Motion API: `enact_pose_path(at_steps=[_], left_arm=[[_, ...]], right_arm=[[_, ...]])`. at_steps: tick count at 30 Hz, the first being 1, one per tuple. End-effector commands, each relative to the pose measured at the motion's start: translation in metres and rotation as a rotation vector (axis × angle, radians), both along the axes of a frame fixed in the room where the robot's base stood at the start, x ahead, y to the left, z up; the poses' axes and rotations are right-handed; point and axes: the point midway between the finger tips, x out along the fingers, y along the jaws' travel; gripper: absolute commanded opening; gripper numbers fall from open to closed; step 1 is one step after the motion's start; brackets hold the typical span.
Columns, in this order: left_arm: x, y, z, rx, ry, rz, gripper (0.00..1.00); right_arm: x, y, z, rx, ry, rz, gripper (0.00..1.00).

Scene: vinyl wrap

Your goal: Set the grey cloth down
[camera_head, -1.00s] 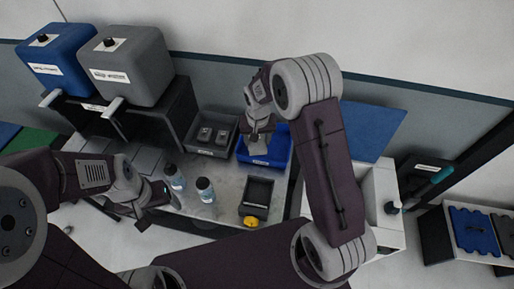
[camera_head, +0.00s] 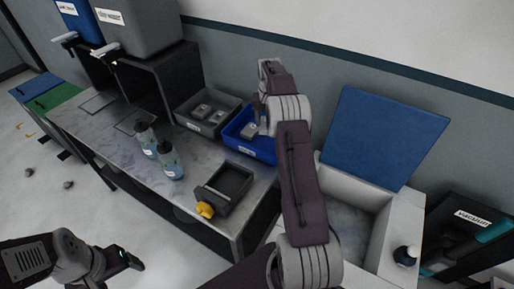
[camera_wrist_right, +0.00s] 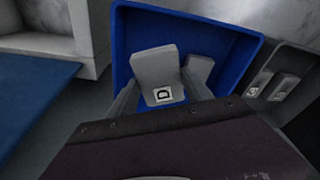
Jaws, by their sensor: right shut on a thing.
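The grey cloth (camera_wrist_right: 155,68), a folded block with a "D" label, is between the fingers of my right gripper (camera_wrist_right: 160,97) in the right wrist view. It is over or inside the blue bin (camera_wrist_right: 125,40); whether it touches the floor is unclear. Another grey piece (camera_wrist_right: 200,68) is in the bin beside it. In the head view the blue bin (camera_head: 262,149) holds a grey piece (camera_head: 250,130), and my right arm hides much of the gripper. My left gripper (camera_head: 132,260) is low at left, away from the table; its jaw gap is unclear.
A grey bin (camera_head: 192,124) with small grey pieces adjoins the blue bin. Two bottles (camera_head: 158,150) and a dark tray (camera_head: 228,185) with a yellow item (camera_head: 205,210) stand on the table (camera_head: 105,135). An open white box (camera_head: 395,225) with a blue lid (camera_head: 375,135) is at right.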

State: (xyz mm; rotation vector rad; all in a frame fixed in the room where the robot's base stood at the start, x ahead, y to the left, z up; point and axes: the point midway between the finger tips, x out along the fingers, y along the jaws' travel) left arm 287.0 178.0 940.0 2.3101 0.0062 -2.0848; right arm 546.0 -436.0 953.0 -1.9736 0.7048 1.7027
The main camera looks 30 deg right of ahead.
Motion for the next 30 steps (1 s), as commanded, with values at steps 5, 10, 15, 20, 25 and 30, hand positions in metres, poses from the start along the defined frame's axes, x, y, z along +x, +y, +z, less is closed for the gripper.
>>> enact_pose_path(at_steps=[5, 10, 15, 20, 25, 30], left_arm=[[0.000, 0.000, -0.007, 0.000, 0.000, 0.000, 0.79], [0.000, 0.000, -0.011, 0.000, 0.000, 0.000, 0.79], [0.000, 0.000, -0.010, 0.000, 0.000, 0.000, 0.79], [0.000, 0.000, -0.010, 0.000, 0.000, 0.000, 0.79], [0.000, 0.000, -0.010, 0.000, 0.000, 0.000, 0.79], [0.000, 0.000, -0.010, 0.000, 0.000, 0.000, 0.79]], right_arm=[[-0.004, -0.008, -0.007, -0.001, -0.002, -0.017, 0.13], [-0.005, -0.007, -0.037, 0.001, 0.003, -0.015, 0.13], [-0.004, -0.007, -0.065, 0.000, 0.000, -0.015, 0.13], [-0.004, -0.007, -0.070, -0.001, -0.002, -0.015, 0.13], [-0.005, -0.007, -0.094, 0.001, 0.001, -0.015, 0.13], [-0.004, -0.007, -0.107, -0.001, -0.003, -0.015, 0.13]])
